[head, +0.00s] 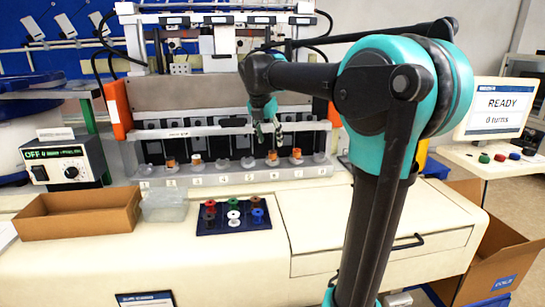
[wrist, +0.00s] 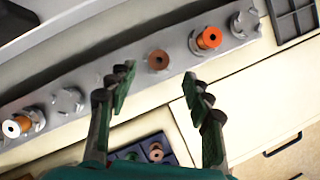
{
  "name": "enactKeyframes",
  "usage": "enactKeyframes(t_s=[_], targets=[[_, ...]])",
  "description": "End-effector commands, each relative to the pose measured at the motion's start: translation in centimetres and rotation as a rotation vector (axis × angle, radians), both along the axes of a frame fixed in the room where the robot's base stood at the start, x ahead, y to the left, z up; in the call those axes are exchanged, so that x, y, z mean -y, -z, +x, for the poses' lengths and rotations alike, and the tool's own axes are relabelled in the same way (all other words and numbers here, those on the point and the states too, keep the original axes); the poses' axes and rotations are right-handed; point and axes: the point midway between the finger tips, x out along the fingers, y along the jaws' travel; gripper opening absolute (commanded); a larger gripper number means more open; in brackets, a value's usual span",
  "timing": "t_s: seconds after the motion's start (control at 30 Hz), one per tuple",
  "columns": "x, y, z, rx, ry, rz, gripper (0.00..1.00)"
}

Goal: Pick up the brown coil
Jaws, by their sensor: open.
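A brown coil (head: 272,158) sits on the grey rail of holders, right of the middle. In the wrist view this brown coil (wrist: 158,61) shows just beyond and between my fingertips. My gripper (head: 268,136) hangs above the rail over that coil, pointing down. In the wrist view my gripper (wrist: 157,82) is open, its two fingers spread wide with nothing between them. Another brown coil (head: 256,201) stands in the back right place of the dark blue tray; a brown-looking coil (wrist: 155,150) also shows low in the wrist view.
An orange coil (head: 296,154) sits on the rail right of the brown one; orange and white-topped coils (head: 195,159) sit further left. The dark blue tray (head: 228,228) holds several coloured coils. A cardboard box (head: 75,225) and clear bin (head: 163,207) stand left. The machine panel rises behind.

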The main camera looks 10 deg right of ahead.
Motion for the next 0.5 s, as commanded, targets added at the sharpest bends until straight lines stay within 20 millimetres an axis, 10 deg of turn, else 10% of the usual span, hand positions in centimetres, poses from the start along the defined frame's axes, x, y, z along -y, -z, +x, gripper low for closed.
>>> enactKeyframes(t_s=[0.5], targets=[[1.2, 4.7, 2.0, -0.001, 0.0, -0.001, 0.51]])
